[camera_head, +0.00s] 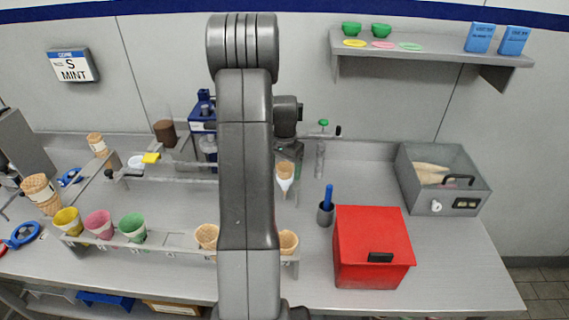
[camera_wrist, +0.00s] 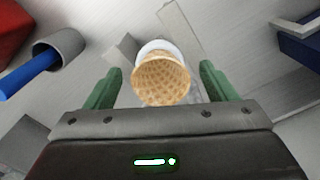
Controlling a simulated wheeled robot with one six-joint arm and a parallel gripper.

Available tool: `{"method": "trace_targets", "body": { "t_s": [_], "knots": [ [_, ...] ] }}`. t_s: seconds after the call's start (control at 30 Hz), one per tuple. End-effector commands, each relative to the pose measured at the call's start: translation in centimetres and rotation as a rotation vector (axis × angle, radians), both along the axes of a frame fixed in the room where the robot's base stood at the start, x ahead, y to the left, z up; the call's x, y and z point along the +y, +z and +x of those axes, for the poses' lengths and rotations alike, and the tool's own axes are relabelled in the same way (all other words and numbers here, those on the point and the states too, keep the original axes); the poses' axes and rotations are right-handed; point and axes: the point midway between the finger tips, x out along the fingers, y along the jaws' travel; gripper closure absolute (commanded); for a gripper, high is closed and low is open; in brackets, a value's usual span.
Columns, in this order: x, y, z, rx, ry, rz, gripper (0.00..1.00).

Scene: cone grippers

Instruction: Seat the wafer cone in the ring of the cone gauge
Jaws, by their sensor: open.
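A wafer cone (camera_head: 285,168) with a white lower part stands upright just below my gripper (camera_head: 289,158) in the head view. In the wrist view the wafer cone (camera_wrist: 161,80) shows its open mouth, with a white band at its far side. My gripper (camera_wrist: 159,88) is open, its green fingers on either side of the cone with gaps on both sides; it does not hold it. A grey post (camera_head: 320,158) with a green knob stands right of the cone. My arm hides part of the bench, and I cannot make out the gauge ring or whether the cone sits in one.
A rack (camera_head: 165,249) along the front holds coloured and plain cones. A red box (camera_head: 372,248), a dark cup (camera_head: 325,215) with a blue stick and a grey bin (camera_head: 447,201) stand to the right. A rail with a yellow piece (camera_head: 151,158) lies left of my arm.

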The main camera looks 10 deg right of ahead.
Motion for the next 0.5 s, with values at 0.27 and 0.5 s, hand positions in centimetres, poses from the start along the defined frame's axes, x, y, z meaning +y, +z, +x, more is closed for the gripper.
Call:
{"method": "trace_targets", "body": {
  "t_s": [0.27, 0.5],
  "knots": [
    [0.0, 3.4, 0.1, -0.007, 0.000, -0.002, 0.22],
    [-0.1, 9.0, 0.1, -0.006, 0.000, -0.001, 0.22]
  ]
}}
